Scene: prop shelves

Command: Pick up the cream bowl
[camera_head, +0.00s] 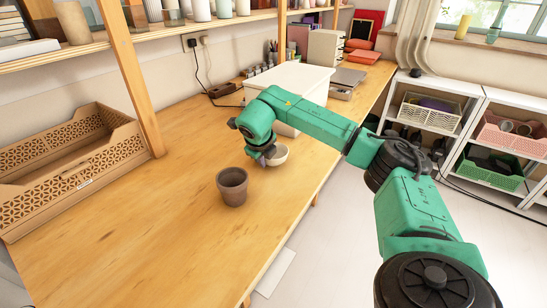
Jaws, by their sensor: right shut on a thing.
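The cream bowl (279,157) is on the right side of the wooden table in the head view, close to the table's right edge. My right gripper (266,155) is at the bowl's left rim and is shut on it. The gripper and wrist cover part of the bowl's upper left side. The bowl looks roughly upright; whether its base touches the table is hard to tell. My left gripper does not show.
A brown pot (232,188) stands just left and in front of the bowl. A white box (300,82) is behind my arm. A wooden crate (60,165) and a shelf post (130,80) are at left. The table's front middle (150,240) is clear.

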